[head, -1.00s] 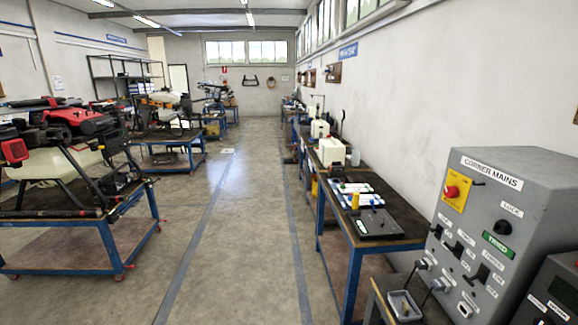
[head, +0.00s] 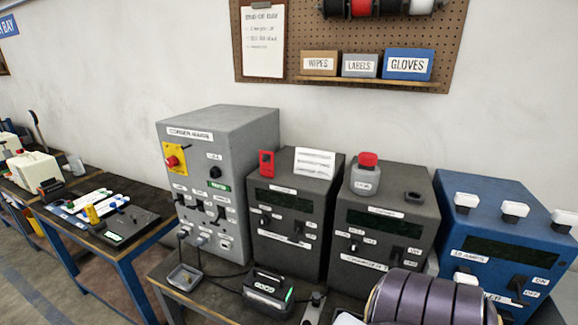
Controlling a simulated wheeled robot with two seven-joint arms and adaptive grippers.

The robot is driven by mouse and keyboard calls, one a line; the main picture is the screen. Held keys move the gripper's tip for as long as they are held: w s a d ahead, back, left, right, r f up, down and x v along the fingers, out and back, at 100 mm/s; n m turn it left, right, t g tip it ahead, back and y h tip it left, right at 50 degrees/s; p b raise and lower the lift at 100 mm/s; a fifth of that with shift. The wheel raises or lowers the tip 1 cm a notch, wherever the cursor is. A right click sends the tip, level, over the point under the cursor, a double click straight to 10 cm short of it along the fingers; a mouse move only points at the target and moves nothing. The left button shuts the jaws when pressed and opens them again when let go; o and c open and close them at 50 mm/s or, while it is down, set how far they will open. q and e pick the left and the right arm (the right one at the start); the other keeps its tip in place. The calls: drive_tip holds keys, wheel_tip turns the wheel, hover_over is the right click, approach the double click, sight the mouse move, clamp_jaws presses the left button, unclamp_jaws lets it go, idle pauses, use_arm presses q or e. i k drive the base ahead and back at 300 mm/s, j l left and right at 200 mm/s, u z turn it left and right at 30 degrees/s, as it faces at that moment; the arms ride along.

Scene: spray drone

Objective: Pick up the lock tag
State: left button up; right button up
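A small red piece (head: 266,163), which looks like the lock tag, stands on the top left of a dark grey box (head: 290,225). Its fine details are too small to read. A white printed card (head: 315,162) leans on the same box to the right of it. Nothing touches the red piece that I can see. Neither of my grippers is in view.
The grey corner mains cabinet (head: 215,150) stands left of the dark box. A second dark box (head: 390,225) carries a red-capped container (head: 366,174). A blue box (head: 490,235) stands at right.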

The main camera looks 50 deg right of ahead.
sight(266, 169)
drive_tip(key=k+z, duration=0.1)
drive_tip(key=z, duration=1.35)
